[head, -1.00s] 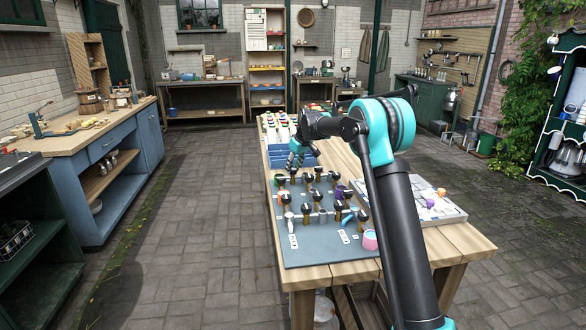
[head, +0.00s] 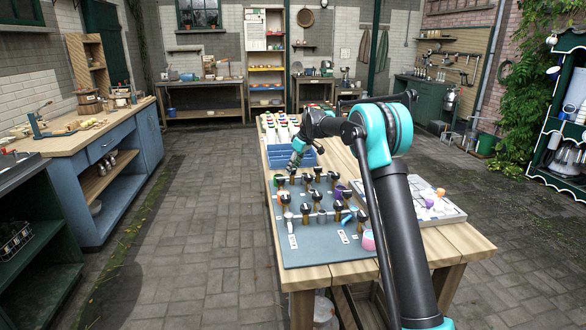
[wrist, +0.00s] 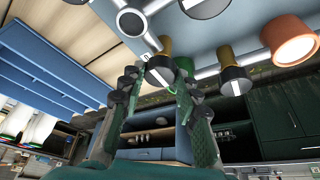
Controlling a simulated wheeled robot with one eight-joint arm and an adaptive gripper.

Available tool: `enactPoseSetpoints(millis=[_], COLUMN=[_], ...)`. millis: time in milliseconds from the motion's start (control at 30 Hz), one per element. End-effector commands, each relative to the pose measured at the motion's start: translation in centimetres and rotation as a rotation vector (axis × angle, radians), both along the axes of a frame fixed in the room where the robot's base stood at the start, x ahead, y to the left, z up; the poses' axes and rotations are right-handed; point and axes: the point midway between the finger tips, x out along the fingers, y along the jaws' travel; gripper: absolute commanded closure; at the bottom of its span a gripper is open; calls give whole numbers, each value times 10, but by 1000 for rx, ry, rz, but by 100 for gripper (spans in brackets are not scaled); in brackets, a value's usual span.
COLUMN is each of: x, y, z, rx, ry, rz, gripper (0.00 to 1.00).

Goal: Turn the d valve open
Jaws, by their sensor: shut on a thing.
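The valve board (head: 310,246) lies on the wooden bench, with several black-handled valves on pipes. The handle sits on a brass stem. A green ring (wrist: 170,88) shows just beside it. No letter is readable, so I cannot tell which valve is d.
Other black valve handles (wrist: 236,82) stand close by, and an orange cup-like piece (wrist: 291,40) is near them. Blue trays (head: 290,158) lie just beyond the board. A pale tray (head: 440,209) with small coloured items lies at the right.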

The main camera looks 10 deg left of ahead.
Motion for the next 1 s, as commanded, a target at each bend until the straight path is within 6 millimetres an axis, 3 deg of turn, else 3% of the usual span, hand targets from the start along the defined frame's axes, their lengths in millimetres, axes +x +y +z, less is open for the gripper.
enactPoseSetpoints(millis=[67,100,233,667,1000], x=[0,0,0,-2,-13], y=[0,0,0,-3,-25], z=[0,0,0,9,68], rx=[-1,-1,0,0,0], ry=[0,0,-1,0,0], rz=[0,0,0,-1,-1], gripper=[97,65,49,47,47])
